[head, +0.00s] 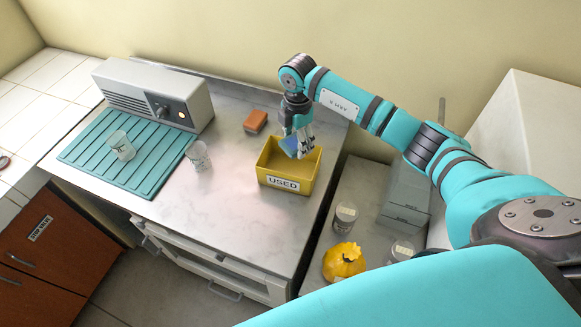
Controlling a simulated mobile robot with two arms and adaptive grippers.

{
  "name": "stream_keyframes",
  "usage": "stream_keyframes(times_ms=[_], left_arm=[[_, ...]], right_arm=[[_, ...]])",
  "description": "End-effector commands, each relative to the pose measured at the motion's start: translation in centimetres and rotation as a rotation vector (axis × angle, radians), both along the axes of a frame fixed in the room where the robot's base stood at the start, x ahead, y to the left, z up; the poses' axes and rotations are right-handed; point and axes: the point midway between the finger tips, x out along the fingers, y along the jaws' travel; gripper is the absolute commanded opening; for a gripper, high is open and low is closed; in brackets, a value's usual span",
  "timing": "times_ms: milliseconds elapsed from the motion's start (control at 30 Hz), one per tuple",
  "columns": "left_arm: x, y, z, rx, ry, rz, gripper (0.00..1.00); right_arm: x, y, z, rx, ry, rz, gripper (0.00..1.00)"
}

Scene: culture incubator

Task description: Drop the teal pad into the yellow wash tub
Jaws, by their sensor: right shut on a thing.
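The yellow wash tub (305,186), with a label reading USED on its front, stands near the right edge of the grey counter. My right gripper (299,148) points down over the tub and is shut on the teal pad (288,146), which looks blue here. The fingers partly cover the pad. It is over the tub's opening, near the back rim; I cannot tell how far above the floor of the tub it is. My left gripper is not in view.
An orange-brown block (255,122) lies behind the tub. A clear beaker (198,156) stands left of it. A ribbed teal mat (90,160) carries another beaker (121,146) before a grey device (150,92). A lower surface at right holds jars and a yellow object (343,262).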

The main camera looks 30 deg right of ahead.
Motion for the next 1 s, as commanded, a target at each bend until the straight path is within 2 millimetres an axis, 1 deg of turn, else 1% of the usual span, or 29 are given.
stream_keyframes(times_ms=[33, 400, 533, 767, 800, 1000], left_arm=[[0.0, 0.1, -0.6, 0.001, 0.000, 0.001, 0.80], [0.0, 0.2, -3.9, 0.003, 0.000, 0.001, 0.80], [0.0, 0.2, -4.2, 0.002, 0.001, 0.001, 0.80], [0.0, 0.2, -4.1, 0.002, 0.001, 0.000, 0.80], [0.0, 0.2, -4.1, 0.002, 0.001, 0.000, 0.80], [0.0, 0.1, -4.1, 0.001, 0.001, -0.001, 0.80]], right_arm=[[0.0, 0.0, -0.8, 0.000, 0.001, 0.001, 0.35], [-0.1, 0.0, -5.0, 0.000, 0.001, 0.005, 0.35], [0.0, 0.0, -5.5, 0.000, 0.000, 0.005, 0.35], [0.0, 0.0, -5.4, 0.000, 0.000, 0.005, 0.35], [0.0, 0.0, -5.4, 0.000, 0.001, 0.005, 0.63], [0.0, 0.0, -5.4, 0.000, 0.000, 0.005, 0.88]])
